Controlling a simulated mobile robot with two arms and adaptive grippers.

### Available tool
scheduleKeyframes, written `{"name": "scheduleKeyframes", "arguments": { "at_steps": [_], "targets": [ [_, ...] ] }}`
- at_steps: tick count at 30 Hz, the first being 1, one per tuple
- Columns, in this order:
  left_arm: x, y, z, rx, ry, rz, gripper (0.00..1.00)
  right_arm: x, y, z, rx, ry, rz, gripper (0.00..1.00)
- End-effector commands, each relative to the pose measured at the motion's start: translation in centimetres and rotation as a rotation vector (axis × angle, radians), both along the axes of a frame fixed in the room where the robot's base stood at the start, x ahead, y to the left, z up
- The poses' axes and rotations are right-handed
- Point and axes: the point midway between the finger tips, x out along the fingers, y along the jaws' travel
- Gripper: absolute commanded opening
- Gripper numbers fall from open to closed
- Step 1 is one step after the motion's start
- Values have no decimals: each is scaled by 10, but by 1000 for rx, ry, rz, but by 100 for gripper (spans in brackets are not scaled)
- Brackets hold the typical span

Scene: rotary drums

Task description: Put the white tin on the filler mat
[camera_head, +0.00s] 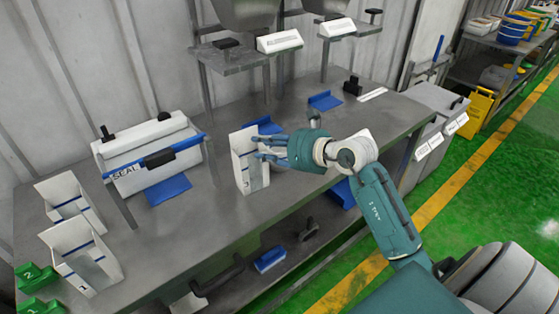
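The white tin (242,170), an open-topped tall box marked 3, stands upright near the front edge of the grey bench. My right gripper (261,148) reaches in from the right, with its fingers overlapping the tin's upper right side. I cannot tell whether the fingers are closed on it. A blue mat (265,127) lies just behind the tin, below the left filler hopper, partly hidden by the tin and gripper. Another blue mat (325,101) lies further right, below the other filler. My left gripper is not in view.
A white sealing machine (150,150) marked SEAL stands on the left, with a blue mat (168,190) before it. Two similar white boxes (88,258) (68,204) and green blocks (38,278) are at far left. A grey filler shelf (230,57) overhangs the bench.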

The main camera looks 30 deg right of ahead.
Motion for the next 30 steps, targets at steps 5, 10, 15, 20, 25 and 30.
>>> {"name": "scheduleKeyframes", "arguments": {
  "at_steps": [5, 10, 15, 20, 25, 30],
  "targets": [
    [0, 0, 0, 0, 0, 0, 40, -11, -63, -32, -181, 176, -93, 29],
    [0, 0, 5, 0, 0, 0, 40, -3, -74, -46, -207, 216, -115, 29],
    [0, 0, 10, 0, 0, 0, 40, 19, -72, -62, -207, 214, -113, 29],
    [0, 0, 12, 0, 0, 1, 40, 28, -70, -71, -209, 212, -111, 29],
    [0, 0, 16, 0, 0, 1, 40, 45, -69, -82, -206, 213, -111, 29],
    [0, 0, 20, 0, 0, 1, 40, 64, -67, -98, -205, 213, -112, 29]
  ]
}}
